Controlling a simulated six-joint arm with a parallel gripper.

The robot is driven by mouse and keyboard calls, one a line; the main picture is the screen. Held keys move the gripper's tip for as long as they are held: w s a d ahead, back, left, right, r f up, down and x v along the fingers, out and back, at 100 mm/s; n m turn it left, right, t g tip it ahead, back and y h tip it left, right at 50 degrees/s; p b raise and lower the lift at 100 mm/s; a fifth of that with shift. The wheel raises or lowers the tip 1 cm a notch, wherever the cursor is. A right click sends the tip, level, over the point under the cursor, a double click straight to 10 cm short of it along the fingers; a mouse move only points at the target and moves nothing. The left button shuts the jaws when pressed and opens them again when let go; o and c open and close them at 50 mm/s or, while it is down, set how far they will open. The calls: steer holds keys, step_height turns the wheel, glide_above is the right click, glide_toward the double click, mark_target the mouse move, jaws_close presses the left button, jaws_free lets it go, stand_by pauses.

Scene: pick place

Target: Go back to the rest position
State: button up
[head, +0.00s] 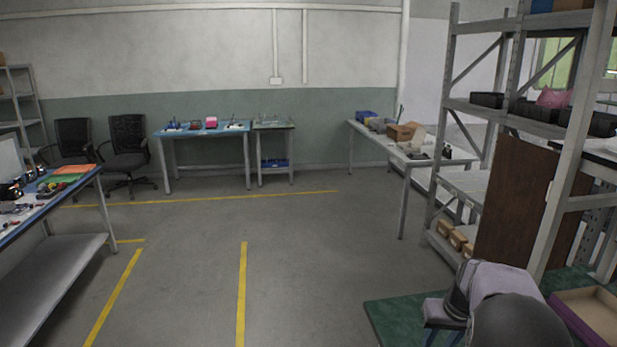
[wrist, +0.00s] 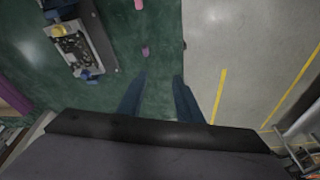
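My gripper (wrist: 160,80) shows in the wrist view with its two dark blue fingers spread apart. Only green surface shows between them, so it is open and empty. In the head view my folded arm is at the lower right, over the corner of the green surface (head: 391,318). The bluish end of my gripper (head: 440,314) is partly hidden there by my own arm, and its fingertips cannot be made out. The task names no object.
In the wrist view a pale fixture (wrist: 72,48) with a dark part and a small pink piece (wrist: 145,51) lie on the green surface. A purple-rimmed box (head: 566,318) stands at the right. Shelving (head: 447,110) rises behind my arm. The middle floor (head: 300,265) is clear.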

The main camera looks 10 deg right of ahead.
steer(key=s+a+n+g+p, duration=0.1)
steer(key=s+a, duration=0.3)
steer(key=a, duration=0.4)
steer(key=s+a+n, duration=0.1)
steer(key=s+a, duration=0.2)
steer(key=a, duration=0.4)
steer(key=s+a+f+n+g+p, duration=0.1)
steer(key=s+a, duration=0.4)
steer(key=s, duration=0.2)
steer(key=s+a+g, duration=0.1)
steer(key=s+a, duration=0.4)
steer(key=s, duration=0.2)
step_height(320, 180, down, 15)
steer(key=b, duration=1.4)
steer(key=shift+b, duration=0.3)
steer(key=shift+s+d, duration=0.1)
